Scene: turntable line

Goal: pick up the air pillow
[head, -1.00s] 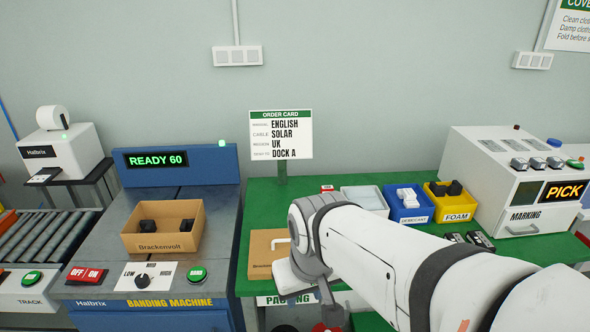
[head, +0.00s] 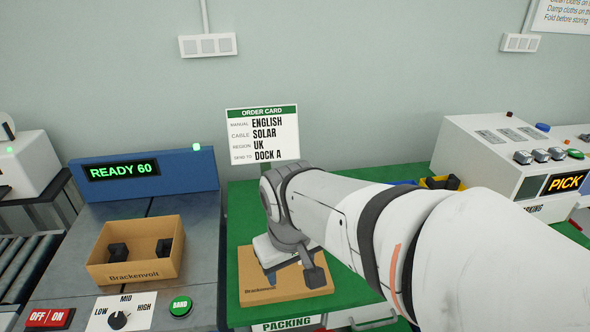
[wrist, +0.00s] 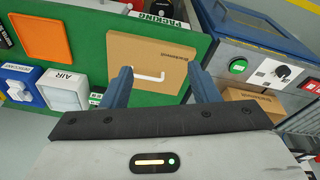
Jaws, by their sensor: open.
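My gripper (wrist: 163,80) shows in the wrist view with its two blue fingers apart and nothing between them. It hangs over a brown cardboard box (wrist: 165,52) with a white handle-like piece on its top. A white bin labelled AIR (wrist: 63,78) stands left of the fingers. Its inside looks pale, and I cannot make out a separate air pillow in it. In the head view my arm covers the place of this bin. The box (head: 262,290) shows there below my wrist, on the green packing table (head: 236,255).
A blue bin (wrist: 18,72) is beside the AIR bin, and an orange tray (wrist: 40,38) lies on the table. The yellow bin (head: 437,183) is partly hidden. An order card (head: 262,135) stands behind. An open carton (head: 135,270) with dark pieces sits on the banding machine (head: 195,240).

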